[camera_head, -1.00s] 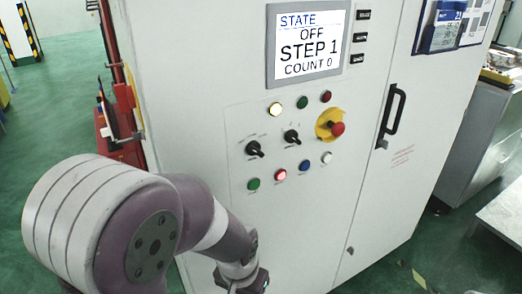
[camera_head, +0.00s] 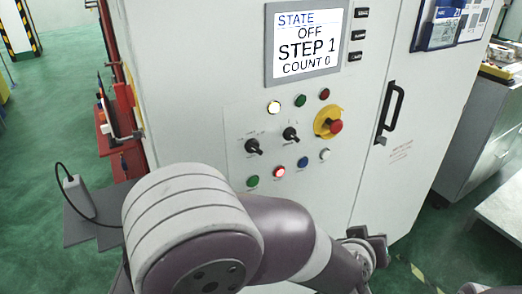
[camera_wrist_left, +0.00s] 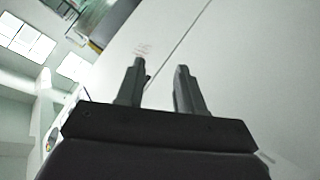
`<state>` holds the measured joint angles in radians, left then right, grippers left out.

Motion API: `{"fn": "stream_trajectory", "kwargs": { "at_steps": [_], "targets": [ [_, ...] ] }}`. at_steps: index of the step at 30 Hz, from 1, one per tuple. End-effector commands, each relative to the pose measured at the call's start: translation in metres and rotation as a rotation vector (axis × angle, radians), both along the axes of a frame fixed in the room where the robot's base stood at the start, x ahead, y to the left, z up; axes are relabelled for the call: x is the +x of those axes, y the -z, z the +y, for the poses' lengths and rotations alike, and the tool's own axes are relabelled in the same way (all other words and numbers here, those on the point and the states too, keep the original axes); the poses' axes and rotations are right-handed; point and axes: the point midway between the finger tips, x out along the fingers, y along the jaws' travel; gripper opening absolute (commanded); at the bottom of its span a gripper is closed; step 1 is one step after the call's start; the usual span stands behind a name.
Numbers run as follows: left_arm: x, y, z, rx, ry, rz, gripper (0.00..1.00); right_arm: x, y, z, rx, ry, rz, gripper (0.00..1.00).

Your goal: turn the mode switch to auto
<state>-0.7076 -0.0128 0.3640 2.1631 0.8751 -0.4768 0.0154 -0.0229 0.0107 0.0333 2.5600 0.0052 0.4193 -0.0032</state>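Two black rotary switches sit on the white cabinet's control panel in the head view, a left one (camera_head: 254,146) and a right one (camera_head: 291,134). Their labels are too small to read, so I cannot tell which is the mode switch. The screen (camera_head: 307,42) above reads STATE OFF, STEP 1, COUNT 0. My left gripper (camera_head: 376,246) is low at the right, below the panel and well away from both switches. In the left wrist view its two fingers (camera_wrist_left: 160,68) are apart with nothing between them. My right gripper is not in view.
A red emergency stop (camera_head: 335,126) on a yellow plate is right of the switches. Several round buttons and lamps surround them; a yellowish-white lamp (camera_head: 274,107) and a red one (camera_head: 279,172) are lit. A black door handle (camera_head: 391,110) sticks out at the right.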

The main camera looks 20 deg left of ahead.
Motion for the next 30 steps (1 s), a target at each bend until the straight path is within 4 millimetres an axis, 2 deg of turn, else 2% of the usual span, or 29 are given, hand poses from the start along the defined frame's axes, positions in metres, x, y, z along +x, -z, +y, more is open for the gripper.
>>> {"fn": "stream_trajectory", "kwargs": {
  "at_steps": [1, 2, 4, 7, 10, 13, 16, 24, 30],
  "targets": [
    [0.013, -0.024, 0.001, -0.062, -0.143, -0.111, 0.37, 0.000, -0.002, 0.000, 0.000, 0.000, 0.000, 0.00],
    [0.019, -0.039, 0.011, -0.095, -0.259, -0.183, 0.37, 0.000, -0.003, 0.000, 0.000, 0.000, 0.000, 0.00],
    [0.021, -0.067, 0.047, -0.135, -0.544, -0.332, 0.37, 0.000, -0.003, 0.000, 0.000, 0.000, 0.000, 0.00],
    [0.002, -0.093, 0.107, -0.107, -0.912, -0.487, 0.37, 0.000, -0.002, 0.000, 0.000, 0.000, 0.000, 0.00],
    [-0.024, -0.112, 0.140, -0.051, -1.125, -0.583, 0.37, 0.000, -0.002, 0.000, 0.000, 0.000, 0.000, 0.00],
    [-0.035, -0.122, 0.154, -0.010, -1.197, -0.639, 0.37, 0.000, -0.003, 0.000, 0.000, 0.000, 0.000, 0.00],
    [-0.030, -0.126, 0.166, -0.002, -1.208, -0.654, 0.37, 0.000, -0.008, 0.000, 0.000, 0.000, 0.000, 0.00],
    [0.013, -0.128, 0.221, -0.001, -1.207, -0.652, 0.37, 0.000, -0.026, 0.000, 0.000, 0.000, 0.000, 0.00],
    [0.035, -0.126, 0.247, -0.003, -1.203, -0.652, 0.37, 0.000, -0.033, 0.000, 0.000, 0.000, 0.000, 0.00]
  ]
}}
